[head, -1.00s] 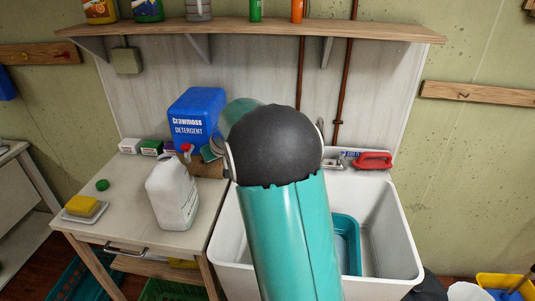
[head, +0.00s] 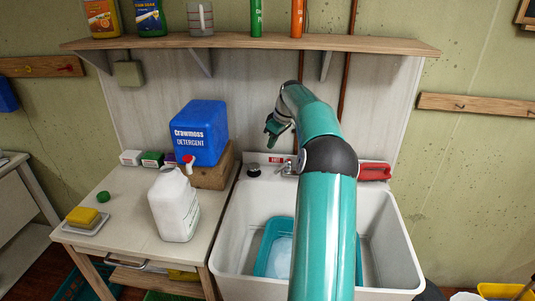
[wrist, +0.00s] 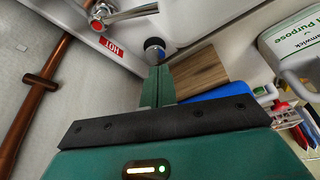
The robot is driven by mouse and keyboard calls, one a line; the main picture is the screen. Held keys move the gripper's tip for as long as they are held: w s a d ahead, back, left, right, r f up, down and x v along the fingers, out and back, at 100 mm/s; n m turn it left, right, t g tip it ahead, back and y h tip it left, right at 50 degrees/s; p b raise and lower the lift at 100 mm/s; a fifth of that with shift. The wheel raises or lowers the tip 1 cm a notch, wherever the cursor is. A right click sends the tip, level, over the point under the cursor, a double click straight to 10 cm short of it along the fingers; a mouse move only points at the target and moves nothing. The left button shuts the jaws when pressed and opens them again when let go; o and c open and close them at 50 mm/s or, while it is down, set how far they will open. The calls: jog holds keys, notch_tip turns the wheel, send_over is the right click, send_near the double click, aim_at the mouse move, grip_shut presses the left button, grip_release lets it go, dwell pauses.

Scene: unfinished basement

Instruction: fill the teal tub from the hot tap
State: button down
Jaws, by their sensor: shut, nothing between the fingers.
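The teal tub (head: 262,262) sits in the white sink (head: 232,235); my arm covers its right part. A pale blue patch shows inside it, and I cannot tell whether it is water. The hot tap (head: 287,169) is at the back of the sink beside a red label, partly behind my arm. In the wrist view the hot tap (wrist: 97,20) has a red cap and a metal lever, next to a "HOT" label. My gripper (head: 272,132) is shut and empty above the back ledge, apart from the tap. Its closed fingers (wrist: 158,75) also show in the wrist view.
A black stopper (head: 254,171) sits on the ledge left of the tap. A blue detergent container (head: 200,133) on a wooden block and a white jug (head: 174,205) stand on the left table. Copper pipes (wrist: 38,85) run up the wall.

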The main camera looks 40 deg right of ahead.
aim_at(285, 166)
jog(key=d+x, duration=0.1)
jog(key=x, duration=0.8)
jog(key=s+d+f+n+y, duration=0.1)
jog(key=s+n, duration=0.2)
jog(key=s, duration=0.4)
jog(key=shift+s+d+n, duration=0.2)
jog(key=shift+s+n, duration=0.05)
jog(key=shift+n, duration=0.15)
